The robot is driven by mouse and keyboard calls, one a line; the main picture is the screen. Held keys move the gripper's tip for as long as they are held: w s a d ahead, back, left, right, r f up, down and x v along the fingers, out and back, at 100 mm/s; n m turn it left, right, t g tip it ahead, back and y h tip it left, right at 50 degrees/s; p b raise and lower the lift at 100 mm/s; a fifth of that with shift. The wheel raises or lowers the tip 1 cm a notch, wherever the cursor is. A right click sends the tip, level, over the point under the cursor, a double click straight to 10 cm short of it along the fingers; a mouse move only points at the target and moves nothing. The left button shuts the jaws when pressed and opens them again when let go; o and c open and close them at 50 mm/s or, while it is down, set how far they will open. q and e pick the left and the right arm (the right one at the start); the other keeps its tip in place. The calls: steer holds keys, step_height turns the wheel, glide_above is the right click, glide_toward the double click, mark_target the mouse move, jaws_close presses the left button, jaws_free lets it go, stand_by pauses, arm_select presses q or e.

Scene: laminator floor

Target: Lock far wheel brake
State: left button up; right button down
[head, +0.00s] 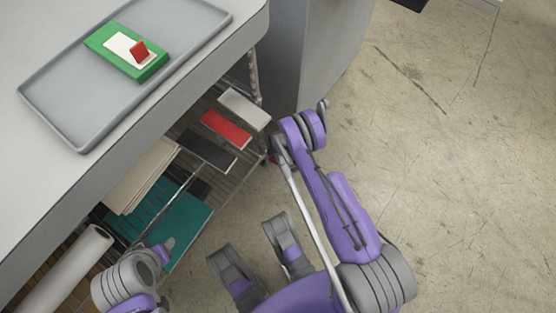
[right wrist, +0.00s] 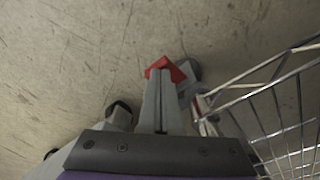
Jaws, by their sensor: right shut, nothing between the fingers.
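The red brake tab (right wrist: 165,67) shows in the right wrist view just beyond my right fingertips, next to a grey caster wheel (right wrist: 193,70) at the foot of the wire cart. My right gripper (right wrist: 161,80) is shut and empty. Its tips overlap the tab's lower edge in the picture; I cannot tell whether they touch it. In the head view my right arm reaches down at the wire cart's corner, where only a sliver of red (head: 273,159) shows. My left gripper (head: 165,246) is low at the left, beside the shelf; its fingers are not clear.
The wire cart frame (right wrist: 250,82) rises close on the right in the wrist view. Above the cart, a grey counter (head: 185,125) holds a tray (head: 65,112) with a green box (head: 100,38). Shelf items include a teal sheet (head: 185,232) and a white roll (head: 62,268). Floor at right is clear.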

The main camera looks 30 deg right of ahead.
steer(key=shift+f, duration=1.2)
steer(key=s, duration=0.1)
steer(key=s+a+r+p, duration=0.1)
steer(key=shift+s+a, duration=0.1)
steer(key=shift+s, duration=0.3)
steer(key=shift+r, duration=0.15)
step_height(320, 180, up, 10)
steer(key=s+p, duration=0.1)
steer(key=p, duration=0.1)
steer(key=shift+a+r+p, duration=0.2)
steer(key=shift+r+p, duration=0.05)
steer(key=shift+p, duration=0.15)
